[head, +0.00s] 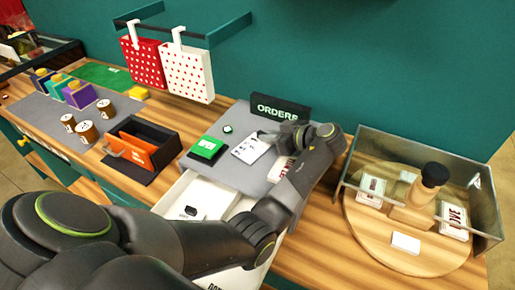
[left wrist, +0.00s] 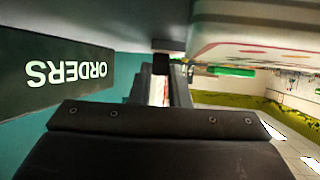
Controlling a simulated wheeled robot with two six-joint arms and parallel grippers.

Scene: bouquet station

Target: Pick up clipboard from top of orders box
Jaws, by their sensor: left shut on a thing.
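The clipboard (head: 251,149) shows in the head view as a small white sheet with dark print, over the grey top of the orders box (head: 228,178). The black ORDERS sign (head: 281,107) stands behind it and appears upside down in the left wrist view (left wrist: 70,75). My left gripper (head: 268,136) reaches over the box from the right and is shut at the clipboard's upper edge. In the left wrist view its fingers (left wrist: 165,88) are close together; the held part is mostly hidden. I cannot tell whether the clipboard is clear of the box. My right gripper is in neither view.
A green block (head: 207,148) sits left of the clipboard. A white drawer (head: 178,200) stands open below. A clear-walled bin (head: 480,215) is at right, and a black organizer (head: 160,140) at left. Dotted red (head: 143,62) and white (head: 188,72) bags hang behind.

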